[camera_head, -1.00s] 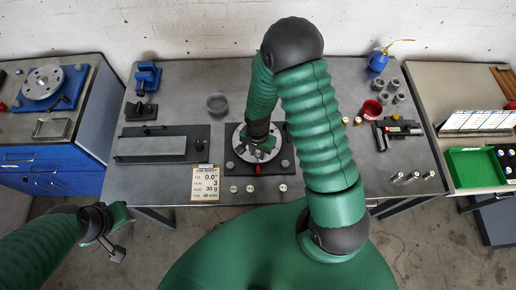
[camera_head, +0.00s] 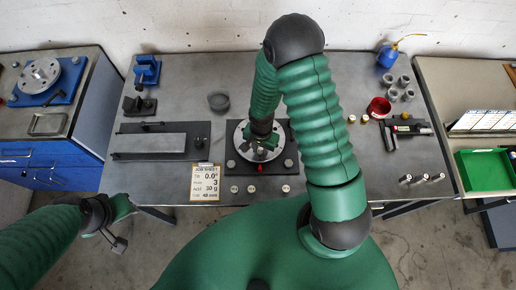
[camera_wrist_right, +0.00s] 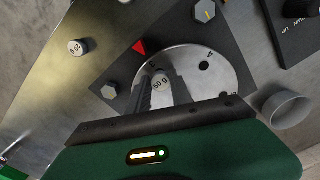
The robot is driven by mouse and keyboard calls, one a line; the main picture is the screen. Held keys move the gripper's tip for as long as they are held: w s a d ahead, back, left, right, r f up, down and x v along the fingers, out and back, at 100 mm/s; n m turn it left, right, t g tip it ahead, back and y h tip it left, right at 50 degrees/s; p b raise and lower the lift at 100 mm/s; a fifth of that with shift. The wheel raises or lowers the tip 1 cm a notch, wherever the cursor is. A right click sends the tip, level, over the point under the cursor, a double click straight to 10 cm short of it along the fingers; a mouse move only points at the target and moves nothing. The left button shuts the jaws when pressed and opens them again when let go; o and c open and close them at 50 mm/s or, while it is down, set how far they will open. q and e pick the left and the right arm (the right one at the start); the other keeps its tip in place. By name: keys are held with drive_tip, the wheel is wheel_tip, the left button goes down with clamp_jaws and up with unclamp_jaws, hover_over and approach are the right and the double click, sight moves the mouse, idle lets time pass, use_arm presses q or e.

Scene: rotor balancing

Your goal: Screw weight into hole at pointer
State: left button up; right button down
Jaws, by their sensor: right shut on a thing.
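The rotor disc (camera_head: 241,134), a round grey plate with numbered holes, sits on a dark base. It also shows in the wrist view (camera_wrist_right: 219,72). The red pointer (camera_wrist_right: 139,47) is at the disc's edge; it shows in the head view too (camera_head: 259,167). My right gripper (camera_wrist_right: 160,84) points down over the disc near the pointer, its fingers shut on a small round weight (camera_wrist_right: 161,83) with a gram label. The fingers hide the weight's lower part and the hole under it. My left gripper (camera_head: 116,236) hangs off the table's front left; its jaws are unclear.
Several silver weights (camera_head: 251,189) stand in front of the base. A job sheet (camera_head: 205,182) lies left of them. A grey cup (camera_head: 218,101), red bowl (camera_head: 379,107) and blue oil can (camera_head: 387,56) stand further back. The table between base and red bowl is partly hidden by my arm.

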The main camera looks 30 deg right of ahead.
drive_tip(key=n, duration=0.3)
drive_tip(key=s+n+p, duration=0.1)
drive_tip(key=shift+d+r+n, duration=0.1)
drive_tip(key=shift+r+n, duration=0.2)
drive_tip(key=shift+n, duration=0.1)
drive_tip(key=n, duration=0.3)
drive_tip(key=shift+a+p, duration=0.2)
drive_tip(key=shift+p, duration=0.2)
drive_tip(key=n, duration=0.3)
drive_tip(key=a+n+p, duration=0.1)
drive_tip(key=n, duration=0.1)
drive_tip(key=shift+n, duration=0.4)
drive_tip(key=shift+w+f, duration=0.15)
drive_tip(key=shift+f, duration=0.05)
drive_tip(key=shift+r, duration=0.1)
drive_tip(key=shift+d, duration=0.45)
drive_tip(key=shift+w+d+f, duration=0.15)
drive_tip(key=shift+d+f, duration=0.05)
drive_tip(key=shift+w+a, duration=0.1)
drive_tip(key=shift+a, duration=0.2)
drive_tip(key=shift+r, duration=0.1)
use_arm(q)
drive_tip(key=r, duration=0.2)
drive_tip(key=a+r, duration=0.1)
drive_tip(key=shift+s+r, duration=0.15)
drive_tip(key=shift+s, duration=0.1)
use_arm(e)
drive_tip(key=shift+s, duration=0.2)
